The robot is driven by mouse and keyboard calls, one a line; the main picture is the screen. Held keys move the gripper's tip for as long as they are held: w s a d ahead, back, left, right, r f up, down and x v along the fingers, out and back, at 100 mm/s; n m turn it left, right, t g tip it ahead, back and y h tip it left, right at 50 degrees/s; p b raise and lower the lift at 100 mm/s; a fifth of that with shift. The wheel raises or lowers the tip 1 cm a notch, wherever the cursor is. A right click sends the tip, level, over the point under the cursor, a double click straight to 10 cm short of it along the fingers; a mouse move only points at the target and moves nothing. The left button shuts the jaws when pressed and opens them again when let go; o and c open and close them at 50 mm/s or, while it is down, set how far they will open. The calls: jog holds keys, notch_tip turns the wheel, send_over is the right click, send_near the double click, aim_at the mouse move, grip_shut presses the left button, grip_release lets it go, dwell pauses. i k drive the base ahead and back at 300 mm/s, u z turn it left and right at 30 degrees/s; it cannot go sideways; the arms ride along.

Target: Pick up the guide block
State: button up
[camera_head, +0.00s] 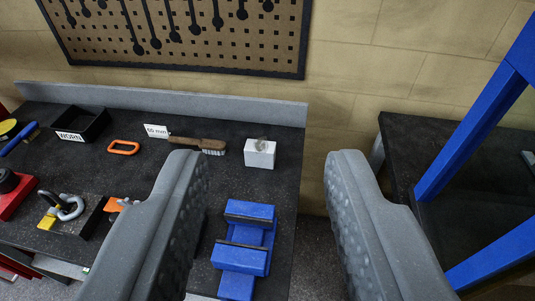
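My gripper (267,165) is open and empty, its two grey textured fingers wide apart over the front right of the dark workbench (225,185). I cannot tell for sure which thing is the guide block. A small white block or box (260,157) with something greyish on top stands at the back right of the bench, seen between the fingertips. A blue vise-like block (243,240) sits at the bench's front right, also seen between the fingers. An orange piece (115,204) by a dark box is partly hidden behind the left finger.
A wooden-handled brush (195,144), a "60 mm" card (156,131), an orange ring (123,147), a black "WORN" tray (82,125) and a metal shackle (70,207) lie on the bench. A blue frame (468,145) stands at right. A pegboard (180,35) hangs behind.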

aim_at(260, 152)
jog(key=i, duration=0.9)
jog(key=u, duration=0.05)
